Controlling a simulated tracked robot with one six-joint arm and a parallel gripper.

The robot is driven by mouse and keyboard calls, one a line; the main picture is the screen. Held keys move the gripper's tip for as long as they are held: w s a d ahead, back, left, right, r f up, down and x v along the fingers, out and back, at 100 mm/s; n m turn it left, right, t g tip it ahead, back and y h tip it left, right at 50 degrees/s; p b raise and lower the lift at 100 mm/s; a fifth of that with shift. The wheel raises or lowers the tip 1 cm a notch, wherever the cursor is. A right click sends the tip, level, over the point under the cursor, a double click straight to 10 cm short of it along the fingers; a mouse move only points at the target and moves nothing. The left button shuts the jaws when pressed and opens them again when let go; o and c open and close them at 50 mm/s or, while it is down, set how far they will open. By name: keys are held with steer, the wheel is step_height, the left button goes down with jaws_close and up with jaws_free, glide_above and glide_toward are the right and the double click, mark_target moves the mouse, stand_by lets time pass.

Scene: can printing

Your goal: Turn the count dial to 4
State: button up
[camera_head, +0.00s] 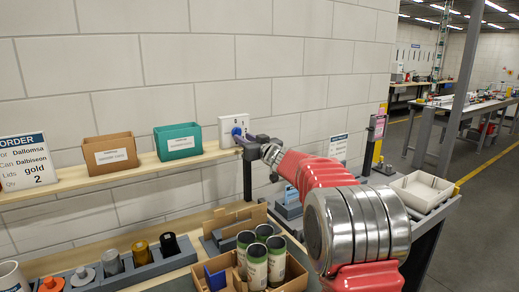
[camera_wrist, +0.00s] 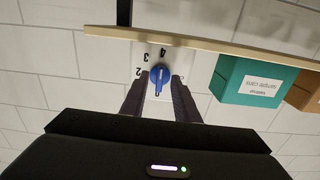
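The count dial (camera_wrist: 160,73) is a round blue knob on a white wall plate. In the upside-down wrist view, digits 2, 3 and 4 show around it, and a white mark on its grip lies toward the picture's bottom, away from the 4. My gripper's (camera_wrist: 160,80) two dark fingers stand apart on either side of the dial, with a small gap visible; I cannot tell whether either touches. In the head view, the dial (camera_head: 236,131) sits on the white plate (camera_head: 228,120), and my gripper (camera_head: 244,137) reaches it from the right, hiding part of it.
A wooden shelf (camera_head: 69,183) runs below the plate, with a teal box (camera_head: 178,142), a brown box (camera_head: 110,152) and an order card (camera_head: 24,161). Cans (camera_head: 257,266) stand in a cardboard box on the bench below. A white tray (camera_head: 421,190) is at the right.

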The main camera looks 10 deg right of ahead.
steer(key=v, duration=1.2)
steer(key=shift+f, duration=0.1)
